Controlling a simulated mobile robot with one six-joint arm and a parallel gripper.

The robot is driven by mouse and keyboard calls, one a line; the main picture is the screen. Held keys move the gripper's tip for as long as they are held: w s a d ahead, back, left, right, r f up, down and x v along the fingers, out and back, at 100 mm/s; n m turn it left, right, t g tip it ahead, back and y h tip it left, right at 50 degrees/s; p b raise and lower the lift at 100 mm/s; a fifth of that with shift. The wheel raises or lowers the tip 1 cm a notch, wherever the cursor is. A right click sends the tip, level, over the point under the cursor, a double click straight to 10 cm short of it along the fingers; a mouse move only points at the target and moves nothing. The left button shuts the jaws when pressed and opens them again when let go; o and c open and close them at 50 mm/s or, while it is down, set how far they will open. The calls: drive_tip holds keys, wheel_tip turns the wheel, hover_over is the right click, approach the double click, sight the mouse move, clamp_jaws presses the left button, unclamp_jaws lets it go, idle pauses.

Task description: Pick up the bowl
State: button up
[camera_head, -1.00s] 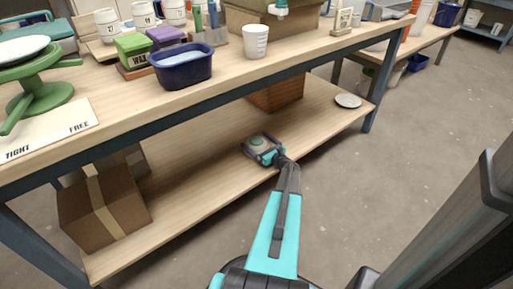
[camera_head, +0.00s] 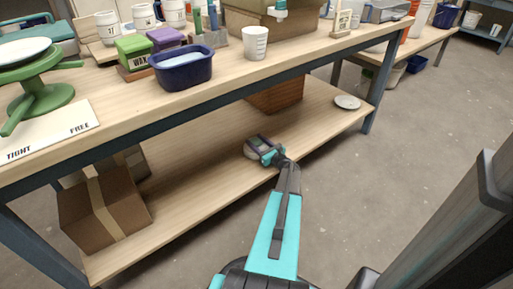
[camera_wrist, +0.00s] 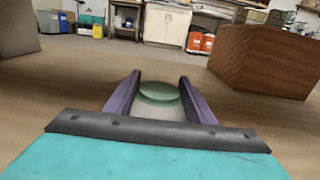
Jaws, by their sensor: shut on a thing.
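The bowl is a small round thing with a pale outer wall and a green inside. It sits between the two purple fingers of my gripper (camera_wrist: 160,84) in the wrist view, where the bowl (camera_wrist: 160,94) shows mostly its green part. In the head view, my gripper (camera_head: 264,150) is over the lower shelf (camera_head: 200,185), shut on the bowl (camera_head: 251,154). The bowl's pale side shows at the gripper's left. The fingers hide part of it, and I cannot tell whether it touches the shelf.
A brown wooden box (camera_head: 276,96) stands behind my gripper on the lower shelf. A taped cardboard box (camera_head: 103,208) is at the left. A pale round plate (camera_head: 347,102) lies at the right. The tabletop's blue frame (camera_head: 215,106) runs above the shelf.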

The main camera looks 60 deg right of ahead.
drive_tip(key=shift+a+f, duration=0.1)
drive_tip(key=shift+f, duration=0.55)
drive_tip(key=shift+r+p, duration=0.4)
drive_tip(key=shift+r, duration=0.1)
drive_tip(key=r, duration=0.1)
drive_tip(key=s+r+p, duration=0.1)
drive_tip(key=shift+s+r, duration=0.15)
drive_tip(key=shift+r, duration=0.2)
drive_tip(key=d+r+p+v, duration=0.2)
drive_tip(key=p+v, duration=0.2)
drive_tip(key=v, duration=1)
drive_tip(key=shift+s, duration=0.65)
drive_tip(key=shift+f, duration=0.1)
